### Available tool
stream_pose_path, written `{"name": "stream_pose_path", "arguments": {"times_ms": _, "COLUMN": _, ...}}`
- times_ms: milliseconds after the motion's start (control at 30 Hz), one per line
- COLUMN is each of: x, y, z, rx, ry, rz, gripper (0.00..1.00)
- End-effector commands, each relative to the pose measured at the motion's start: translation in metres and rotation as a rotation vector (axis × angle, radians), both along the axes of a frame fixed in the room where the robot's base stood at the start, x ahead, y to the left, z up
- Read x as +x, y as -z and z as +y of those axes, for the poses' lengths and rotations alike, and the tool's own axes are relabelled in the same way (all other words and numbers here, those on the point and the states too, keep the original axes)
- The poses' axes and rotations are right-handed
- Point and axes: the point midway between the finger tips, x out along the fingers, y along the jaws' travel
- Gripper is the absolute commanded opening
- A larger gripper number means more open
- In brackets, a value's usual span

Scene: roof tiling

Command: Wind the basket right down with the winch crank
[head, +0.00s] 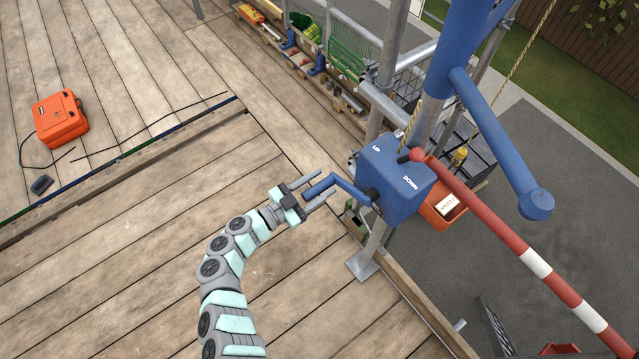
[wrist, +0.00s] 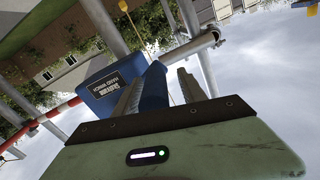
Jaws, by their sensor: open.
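The blue winch box (head: 398,182), marked UP and DOWN, is mounted on a scaffold post. Its blue crank handle (head: 322,187) sticks out to the left. My gripper (head: 323,184) is open, with one finger on each side of the handle. In the wrist view the handle (wrist: 155,88) stands between the two fingers, with the winch box (wrist: 110,90) behind it; contact cannot be told. An orange basket (head: 432,217) shows behind the winch, outside the deck edge, holding a pale labelled package (head: 447,206). The winch hides part of the basket.
A red-and-white bar (head: 535,262) slopes past the winch on the right. A blue hoist arm (head: 490,130) and rope (head: 518,55) are above the basket. An orange case (head: 60,118) lies on the left deck. Materials line the upper edge. The deck around my arm is clear.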

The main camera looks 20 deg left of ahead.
Motion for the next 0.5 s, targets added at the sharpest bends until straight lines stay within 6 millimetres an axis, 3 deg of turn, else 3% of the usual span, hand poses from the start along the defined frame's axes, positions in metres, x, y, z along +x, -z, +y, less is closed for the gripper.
{"name": "stream_pose_path", "arguments": {"times_ms": 267, "x": 0.0012, "y": 0.0, "z": -0.0005, "rx": 0.0, "ry": 0.0, "rz": 0.0, "gripper": 0.48}}
{"name": "stream_pose_path", "arguments": {"times_ms": 500, "x": 0.0012, "y": -0.0003, "z": -0.0004, "rx": 0.0, "ry": 0.0, "rz": 0.0, "gripper": 0.28}}
